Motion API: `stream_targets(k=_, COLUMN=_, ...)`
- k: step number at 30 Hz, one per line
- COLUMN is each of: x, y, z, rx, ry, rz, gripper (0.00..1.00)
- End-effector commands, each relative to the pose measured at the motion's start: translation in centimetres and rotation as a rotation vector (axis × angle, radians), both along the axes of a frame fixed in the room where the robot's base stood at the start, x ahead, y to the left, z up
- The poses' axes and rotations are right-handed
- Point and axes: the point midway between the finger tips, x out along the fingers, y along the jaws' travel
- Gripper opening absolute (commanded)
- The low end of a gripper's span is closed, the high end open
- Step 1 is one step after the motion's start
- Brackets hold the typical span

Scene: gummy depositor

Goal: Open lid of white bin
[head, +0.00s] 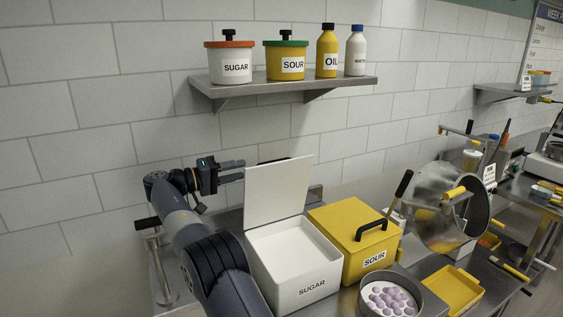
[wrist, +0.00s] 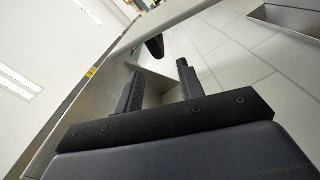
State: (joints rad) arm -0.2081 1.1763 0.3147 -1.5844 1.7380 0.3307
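The white bin (head: 296,273), labelled SUGAR, stands on the counter in the head view. Its lid (head: 278,190) is up, standing nearly upright at the back edge, and the bin's white inside shows. My gripper (head: 238,171) is just left of the raised lid, at the height of its upper half. In the wrist view my gripper (wrist: 160,78) has its two fingers apart with a gap between them. No lid handle shows between the fingers. I cannot tell whether a finger touches the lid.
A yellow SOUR bin (head: 345,236) with a shut lid and black handle stands right of the white bin. A pot of purple pieces (head: 366,306) is in front. A wall shelf (head: 290,88) with jars and bottles is above. A metal drum (head: 440,212) stands further right.

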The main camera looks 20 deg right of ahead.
Motion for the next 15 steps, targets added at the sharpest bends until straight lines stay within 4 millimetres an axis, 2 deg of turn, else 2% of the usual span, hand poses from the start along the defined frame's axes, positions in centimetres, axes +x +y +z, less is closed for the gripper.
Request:
stream_targets(k=5, x=0.0, y=-1.7, z=0.1, rx=0.000, ry=0.001, rz=-0.002, gripper=0.37)
stream_targets(k=15, x=0.3, y=-8.1, z=0.2, rx=0.000, ry=0.001, rz=-0.002, gripper=0.37)
